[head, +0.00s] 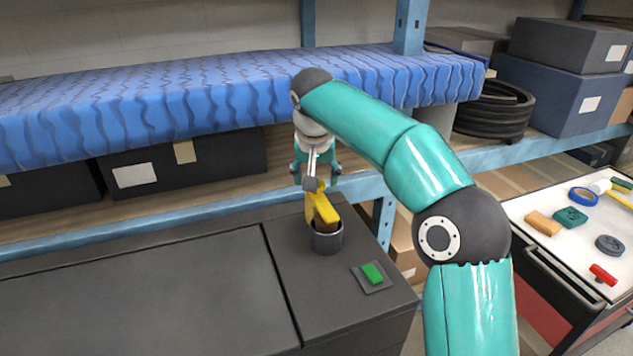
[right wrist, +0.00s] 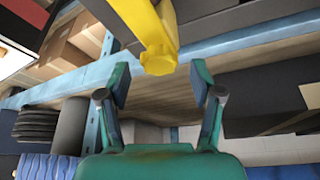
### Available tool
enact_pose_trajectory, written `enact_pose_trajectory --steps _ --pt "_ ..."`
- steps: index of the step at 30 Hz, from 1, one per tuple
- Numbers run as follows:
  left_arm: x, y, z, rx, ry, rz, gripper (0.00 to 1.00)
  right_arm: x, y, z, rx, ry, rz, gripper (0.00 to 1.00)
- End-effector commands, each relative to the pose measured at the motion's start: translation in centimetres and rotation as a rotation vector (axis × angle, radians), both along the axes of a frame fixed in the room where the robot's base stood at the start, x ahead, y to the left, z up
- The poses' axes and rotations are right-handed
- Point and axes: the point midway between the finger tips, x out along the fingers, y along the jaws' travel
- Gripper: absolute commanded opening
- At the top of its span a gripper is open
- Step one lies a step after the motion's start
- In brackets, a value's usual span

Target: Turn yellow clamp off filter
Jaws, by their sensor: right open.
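The yellow clamp (head: 322,208) stands tilted at the top of a short dark grey cylinder, which looks like the filter (head: 327,240), on a dark cabinet top. In the right wrist view the clamp's blunt yellow end (right wrist: 159,55) lies just ahead of the gap between my fingers. My right gripper (head: 316,178) is open, just above and behind the clamp's upper end. In the wrist view its two fingers (right wrist: 158,78) are spread wide with nothing held; contact with the clamp cannot be told. My left gripper is not in view.
A green button (head: 372,273) on a grey plate sits right of the cylinder. A shelf with a blue wavy covering (head: 200,98) runs behind. A white-topped cart (head: 560,265) with small tools stands at right. The cabinet top at left (head: 150,295) is clear.

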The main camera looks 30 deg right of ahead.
Motion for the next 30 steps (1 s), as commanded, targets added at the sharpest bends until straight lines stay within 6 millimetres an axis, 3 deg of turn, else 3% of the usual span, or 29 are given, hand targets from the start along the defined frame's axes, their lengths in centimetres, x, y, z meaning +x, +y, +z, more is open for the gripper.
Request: enact_pose_trajectory --steps 5,14,25,30 --pt "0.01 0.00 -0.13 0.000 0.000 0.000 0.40 0.35 -0.28 -1.12 0.000 0.000 0.000 0.65" --pt "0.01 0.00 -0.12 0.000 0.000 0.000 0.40 0.43 -0.29 -1.24 0.000 0.000 0.000 0.65" --pt "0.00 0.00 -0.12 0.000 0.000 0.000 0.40 0.43 -0.26 -1.22 0.000 0.000 0.001 0.04" --pt "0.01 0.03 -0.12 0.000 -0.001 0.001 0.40 0.49 -0.63 -1.24 0.000 0.000 0.000 0.00"
